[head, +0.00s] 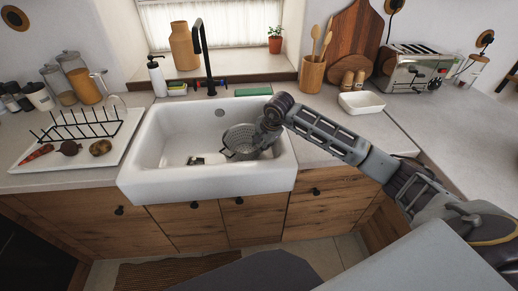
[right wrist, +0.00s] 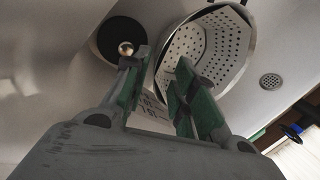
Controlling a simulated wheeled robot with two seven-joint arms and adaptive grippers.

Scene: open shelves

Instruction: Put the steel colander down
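The steel colander (head: 241,139) is in the right part of the white sink basin, tilted. I cannot tell whether it touches the basin floor. My right gripper (head: 268,128) is at its right side and hides part of it. In the right wrist view, the colander's perforated bowl (right wrist: 205,48) lies beyond my right gripper (right wrist: 158,85). The two green-padded fingers stand apart with a visible gap, and the right finger overlaps the colander's near edge. I see no clear grip on the rim. My left gripper is not in view.
The white sink (head: 207,184) has a black faucet (head: 203,55) behind it. A small dark item (head: 196,160) lies in the basin. A drying rack (head: 85,124) stands on the left counter. A white dish (head: 361,102) is on the right counter.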

